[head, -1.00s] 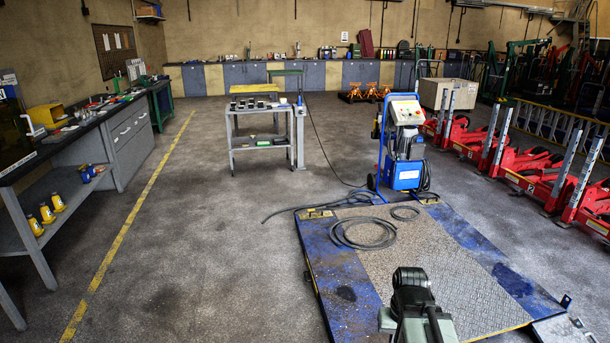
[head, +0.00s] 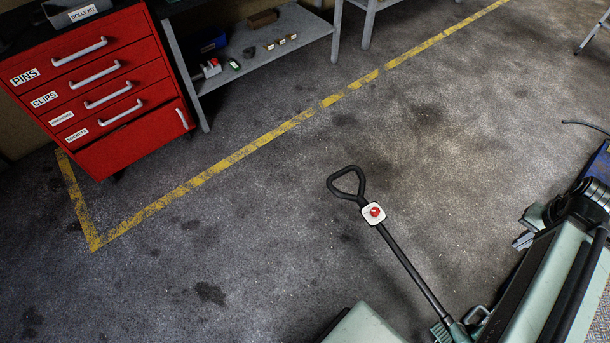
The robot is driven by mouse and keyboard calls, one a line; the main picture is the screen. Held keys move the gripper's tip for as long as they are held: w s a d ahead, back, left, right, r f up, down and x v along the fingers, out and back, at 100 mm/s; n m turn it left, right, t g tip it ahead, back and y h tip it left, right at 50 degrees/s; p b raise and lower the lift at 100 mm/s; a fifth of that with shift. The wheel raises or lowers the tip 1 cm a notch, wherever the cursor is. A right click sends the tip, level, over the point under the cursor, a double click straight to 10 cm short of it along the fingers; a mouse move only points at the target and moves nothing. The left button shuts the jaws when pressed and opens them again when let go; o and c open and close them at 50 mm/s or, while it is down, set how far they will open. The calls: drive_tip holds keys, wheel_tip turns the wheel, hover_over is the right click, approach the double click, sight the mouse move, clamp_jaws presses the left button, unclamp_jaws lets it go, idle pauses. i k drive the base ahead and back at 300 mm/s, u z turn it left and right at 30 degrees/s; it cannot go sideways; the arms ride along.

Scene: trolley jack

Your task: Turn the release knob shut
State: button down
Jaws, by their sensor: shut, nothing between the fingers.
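The release knob (head: 375,211) is small and red. It sits on a white plate (head: 368,218) near the top of the black jack handle (head: 410,266), just below its loop grip (head: 346,182). The handle leans up and left from a green socket at the bottom of the view. The knob's turn position is too small to read. My gripper (head: 523,239) is at the right, shut and empty, at the end of my folded grey-green arm. It is well to the right of the knob and apart from it.
A red drawer cabinet (head: 112,95) and a grey shelf bench (head: 262,45) stand at the upper left behind a yellow floor line (head: 245,152). The floor around the handle's grip is clear. A blue platform edge (head: 597,165) shows at the far right.

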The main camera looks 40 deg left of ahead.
sight(375, 212)
drive_tip(key=u, duration=1.1)
